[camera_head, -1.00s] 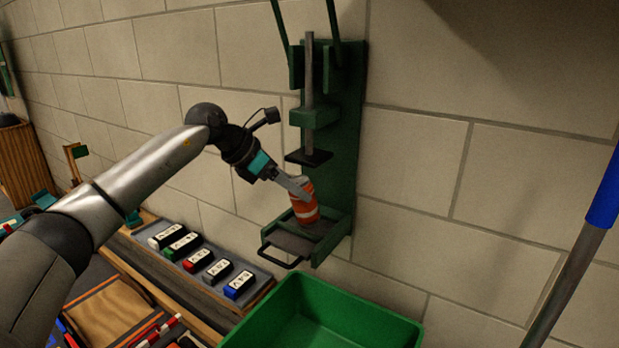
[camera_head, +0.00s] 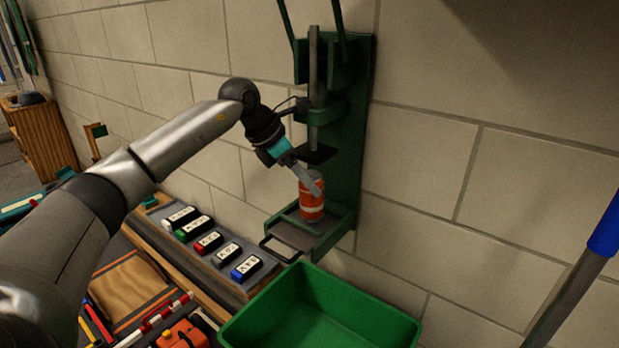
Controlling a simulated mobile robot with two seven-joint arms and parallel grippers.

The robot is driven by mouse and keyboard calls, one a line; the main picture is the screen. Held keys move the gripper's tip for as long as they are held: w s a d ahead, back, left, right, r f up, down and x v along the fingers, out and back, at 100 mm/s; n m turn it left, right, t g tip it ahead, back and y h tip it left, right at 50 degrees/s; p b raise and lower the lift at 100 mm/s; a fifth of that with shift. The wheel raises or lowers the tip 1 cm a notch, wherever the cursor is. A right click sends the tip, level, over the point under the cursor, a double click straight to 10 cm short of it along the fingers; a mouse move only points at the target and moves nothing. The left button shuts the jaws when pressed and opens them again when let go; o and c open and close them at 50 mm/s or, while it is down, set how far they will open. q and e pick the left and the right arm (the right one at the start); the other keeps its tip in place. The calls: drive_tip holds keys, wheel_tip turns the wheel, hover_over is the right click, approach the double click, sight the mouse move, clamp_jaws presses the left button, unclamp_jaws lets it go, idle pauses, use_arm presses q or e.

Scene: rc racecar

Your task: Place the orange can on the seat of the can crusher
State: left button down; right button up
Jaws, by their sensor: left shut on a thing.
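The orange can (camera_head: 312,208), with white bands, stands nearly upright at the seat (camera_head: 294,235) of the green can crusher (camera_head: 349,150). Its lower end is at the seat; I cannot tell whether it touches. My left gripper (camera_head: 314,186) is shut on the upper part of the can, coming in from the upper left. The crusher's dark press plate (camera_head: 316,155) is above the can, on a vertical grey rod. The far side of the can is hidden. My right gripper is not in view.
A green bin (camera_head: 318,318) stands below the crusher. A tray with several labelled battery packs (camera_head: 222,256) lies on the bench to the left. A tan board (camera_head: 132,287) and tools are at the lower left. A blue-and-grey pole (camera_head: 590,262) is at the right.

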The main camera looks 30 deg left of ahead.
use_arm(q)
drive_tip(key=shift+d+f, duration=0.1)
drive_tip(key=shift+f, duration=0.05)
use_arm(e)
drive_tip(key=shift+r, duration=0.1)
use_arm(q)
drive_tip(key=shift+c, duration=0.6)
unclamp_jaws()
drive_tip(key=shift+w, duration=0.1)
drive_tip(key=shift+r, duration=0.2)
drive_tip(key=shift+s+r, duration=0.2)
drive_tip(key=shift+r, duration=0.1)
drive_tip(key=p+v, duration=0.4)
drive_tip(key=v, duration=0.7)
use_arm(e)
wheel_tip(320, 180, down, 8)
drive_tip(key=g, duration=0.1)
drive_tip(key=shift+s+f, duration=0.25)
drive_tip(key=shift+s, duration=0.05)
